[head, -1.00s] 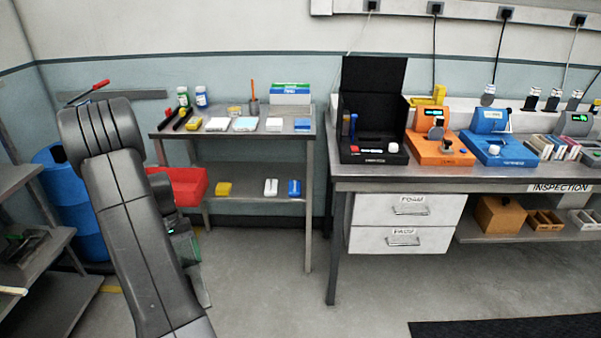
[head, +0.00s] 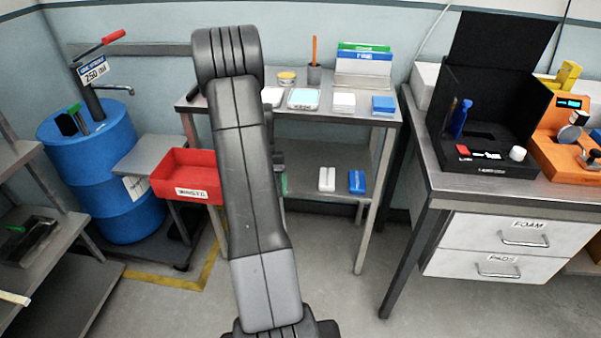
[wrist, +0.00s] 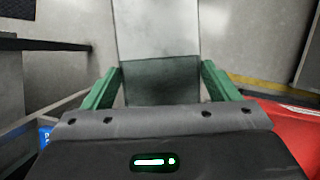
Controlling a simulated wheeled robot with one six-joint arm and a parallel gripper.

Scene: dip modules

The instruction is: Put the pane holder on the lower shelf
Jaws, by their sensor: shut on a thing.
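My gripper (wrist: 160,85) is shut in the wrist view, its two green fingers on either side of a flat rectangular piece, the pane holder (wrist: 157,80). The piece is pale at its far part and dark grey nearer the gripper. In the head view my arm hides nearly all of the gripper and the piece; only a sliver of green finger shows beside the arm. The lower shelf (head: 310,155) of the grey metal rack is partly behind my arm. A white block (head: 327,179) and a blue block (head: 357,181) stand on it.
A red bin (head: 188,175) hangs left of the rack, beside a blue drum (head: 90,170); its red also shows close in the wrist view (wrist: 290,130). The rack's upper shelf (head: 330,108) holds several small items. A workbench (head: 470,195) stands at right.

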